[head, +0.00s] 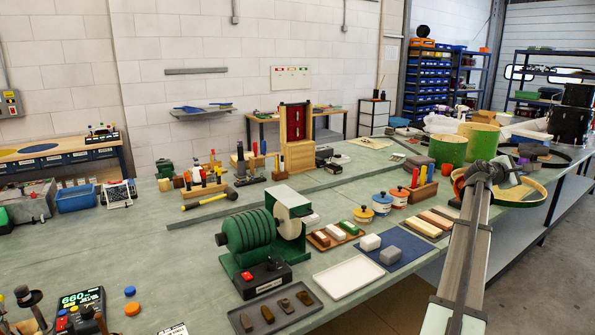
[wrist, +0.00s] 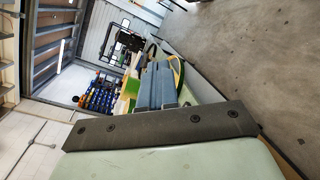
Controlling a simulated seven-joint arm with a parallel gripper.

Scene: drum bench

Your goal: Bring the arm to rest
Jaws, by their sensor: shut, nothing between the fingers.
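My arm reaches up from the bottom right of the head view, over the right part of the bench (head: 345,208). Its far end, with my gripper (head: 513,171), is near the drum parts at the back right and is small and dark there. In the wrist view my gripper (wrist: 160,72) shows as two blue-grey fingers side by side, shut with nothing held. The wrist picture is tilted. Whether the gripper touches any drum part cannot be told.
Green drum shells (head: 447,150) and a wooden hoop (head: 522,194) lie close to the arm's end. A grinder (head: 250,230), a white tray (head: 348,277), a blue mat (head: 408,248) and jars (head: 382,204) stand to the left. Open floor (head: 545,275) lies right of the bench.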

